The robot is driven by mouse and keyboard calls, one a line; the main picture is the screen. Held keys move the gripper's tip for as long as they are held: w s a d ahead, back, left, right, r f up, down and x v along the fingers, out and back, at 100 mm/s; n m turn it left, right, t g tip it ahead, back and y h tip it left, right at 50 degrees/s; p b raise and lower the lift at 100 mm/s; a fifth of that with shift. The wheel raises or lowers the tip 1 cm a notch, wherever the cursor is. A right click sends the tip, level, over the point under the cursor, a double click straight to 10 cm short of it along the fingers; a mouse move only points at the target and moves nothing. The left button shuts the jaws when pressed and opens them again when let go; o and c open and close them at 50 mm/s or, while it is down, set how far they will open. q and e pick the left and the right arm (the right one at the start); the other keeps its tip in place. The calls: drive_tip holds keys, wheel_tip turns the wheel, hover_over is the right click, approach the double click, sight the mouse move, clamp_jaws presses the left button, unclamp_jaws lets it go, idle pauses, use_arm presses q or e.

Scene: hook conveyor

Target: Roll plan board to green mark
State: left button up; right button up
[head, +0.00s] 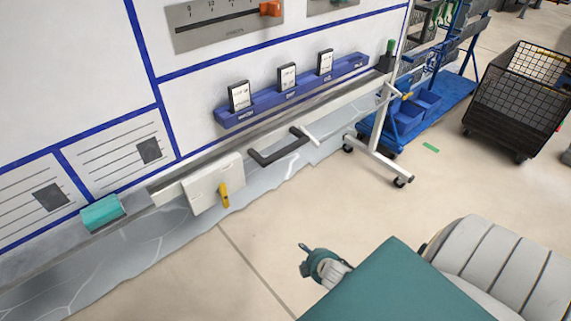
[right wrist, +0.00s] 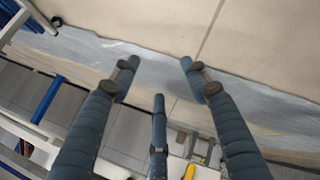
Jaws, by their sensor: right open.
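The plan board (head: 185,120) is a white panel with blue lines at the left of the head view, on a white wheeled frame. A dark grey handle (head: 278,148) sticks out from its lower edge. The green mark (head: 431,147) is a small strip on the floor, right of the frame's castors. My right gripper (right wrist: 158,74) is open in the right wrist view, its dark blue fingers spread with nothing between them. In the head view, the end of my right arm shows low and in front of the board, apart from the handle. My left gripper is out of view.
A white box with a yellow tag (head: 225,195) and a teal eraser (head: 102,212) are at the board's lower edge. A blue wheeled rack (head: 430,105) and a black mesh cart (head: 515,105) stand beyond the mark.

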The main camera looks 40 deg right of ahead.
drive_tip(key=w+d+r+n+t+h+b, duration=0.15)
drive_tip(key=w+d+r+t+b, duration=0.3)
drive_tip(key=w, duration=0.45)
drive_tip(key=n+t+h+b, duration=0.2)
drive_tip(key=n+t+b, duration=0.25)
drive_tip(key=b, duration=1.05)
approach(287, 151)
drive_tip(key=b+x, duration=0.1)
drive_tip(key=x, duration=0.9)
drive_tip(key=shift+w+d+f, duration=0.15)
drive_tip(key=shift+w, duration=0.1)
drive_tip(key=shift+w+d, duration=0.1)
drive_tip(key=shift+w, duration=0.25)
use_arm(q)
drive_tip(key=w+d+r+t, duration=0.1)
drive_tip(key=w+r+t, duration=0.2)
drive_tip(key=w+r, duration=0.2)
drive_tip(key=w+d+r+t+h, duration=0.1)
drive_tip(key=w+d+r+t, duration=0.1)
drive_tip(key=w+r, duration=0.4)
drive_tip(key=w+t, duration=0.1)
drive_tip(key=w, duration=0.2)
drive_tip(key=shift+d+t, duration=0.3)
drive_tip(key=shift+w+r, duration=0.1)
use_arm(e)
clamp_jaws()
